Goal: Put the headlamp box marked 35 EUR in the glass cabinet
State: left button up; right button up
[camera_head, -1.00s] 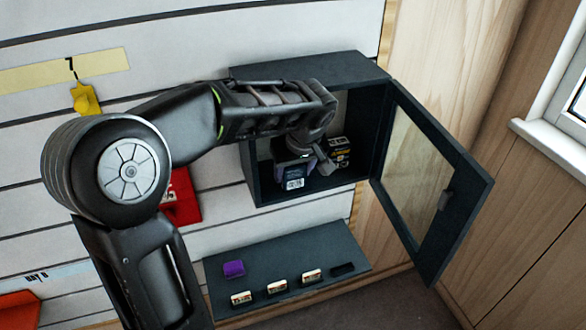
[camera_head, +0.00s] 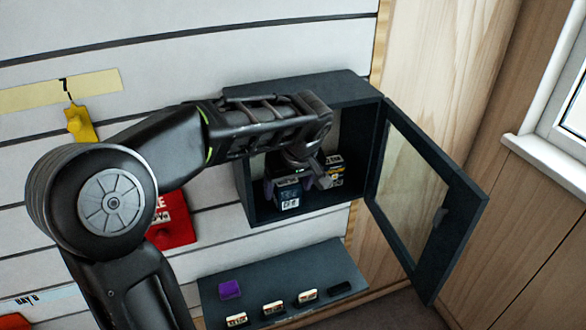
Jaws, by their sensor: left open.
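The glass cabinet (camera_head: 300,208) is a dark box on the slatted wall, with its glass door (camera_head: 402,180) swung open to the right. My left gripper (camera_head: 297,180) is inside the cabinet opening, pointing down with its jaws open. A dark box with a white label (camera_head: 289,194) stands on the cabinet floor at the gripper's fingers; the price on it is too small to read. My right gripper is not in view.
A red sign (camera_head: 172,222) and a yellow hold (camera_head: 80,123) are on the wall at left. The open door juts out at right.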

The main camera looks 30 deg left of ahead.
pick_arm(q)
jog(key=b+v, duration=0.1)
jog(key=v, duration=0.9)
jog(key=shift+d, duration=0.1)
dwell(0.4)
jog(key=d+f+m+g+h, duration=0.1)
jog(key=d+f+m+h, duration=0.1)
jog(key=d+f, duration=0.6)
jog(key=w+d+f+m+h, duration=0.1)
jog(key=d+f+m+h, duration=0.15)
jog(key=f, duration=1.05)
jog(key=d+f+m+g+h, duration=0.1)
jog(key=d+f+m, duration=0.2)
jog(key=d+f, duration=0.5)
jog(key=s+d+f+m+h, duration=0.1)
jog(key=s+d+f, duration=0.2)
jog(key=s+f, duration=0.6)
jog(key=s+d+f+h, duration=0.1)
jog(key=s+d+f, duration=0.3)
jog(key=s+f, duration=0.6)
notch_tip(320, 180, down, 2)
jog(key=shift+s+d+f+m, duration=0.15)
jog(key=shift+s+f+m, duration=0.05)
jog(key=shift+m, duration=0.15)
